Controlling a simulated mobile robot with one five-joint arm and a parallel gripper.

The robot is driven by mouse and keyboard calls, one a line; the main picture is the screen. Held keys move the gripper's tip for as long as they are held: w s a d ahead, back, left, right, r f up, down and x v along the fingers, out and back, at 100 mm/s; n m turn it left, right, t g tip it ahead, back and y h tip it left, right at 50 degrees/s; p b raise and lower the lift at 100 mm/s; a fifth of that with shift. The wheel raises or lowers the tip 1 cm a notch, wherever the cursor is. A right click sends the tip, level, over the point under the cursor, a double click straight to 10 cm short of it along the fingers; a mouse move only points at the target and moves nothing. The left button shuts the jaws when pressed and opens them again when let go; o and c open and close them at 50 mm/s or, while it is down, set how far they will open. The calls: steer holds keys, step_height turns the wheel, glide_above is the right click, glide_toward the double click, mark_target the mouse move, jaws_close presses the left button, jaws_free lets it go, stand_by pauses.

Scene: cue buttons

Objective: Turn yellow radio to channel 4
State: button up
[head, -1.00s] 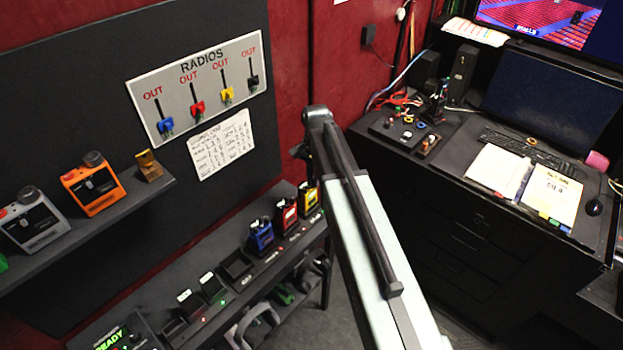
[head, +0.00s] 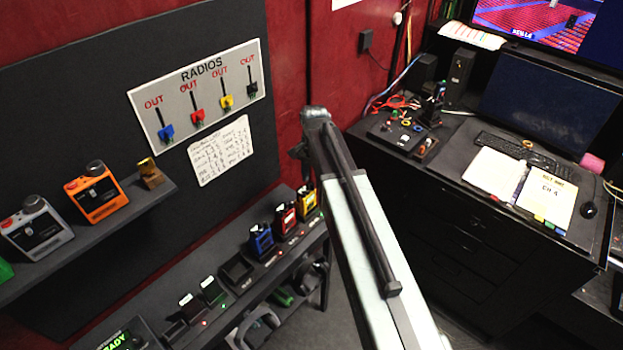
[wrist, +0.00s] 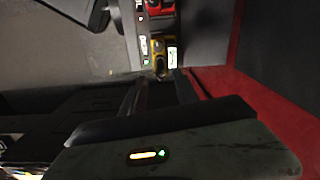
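The yellow radio (head: 306,203) stands upright at the right end of a row of radios on the low black shelf. The wrist view shows the yellow radio (wrist: 159,46) from above, with a dark knob on it and a lit label beside it. My gripper (head: 300,153) hangs above and slightly left of the radio in the head view, apart from it. In the wrist view my gripper (wrist: 160,84) has a gap between its dark fingers, with the radio beyond them. The channel setting is too small to read.
A red radio (head: 284,217) and a blue radio (head: 262,241) stand close left of the yellow one. An orange device (head: 97,193) sits on the upper shelf (head: 150,196). The black desk (head: 450,215) is at right, with bare floor between.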

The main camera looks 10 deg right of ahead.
mark_target(313, 184)
step_height(313, 184, up, 6)
steer(key=p, duration=0.4)
steer(key=shift+s+p, duration=0.1)
steer(key=shift+p, duration=0.25)
steer(key=shift+f, duration=0.15)
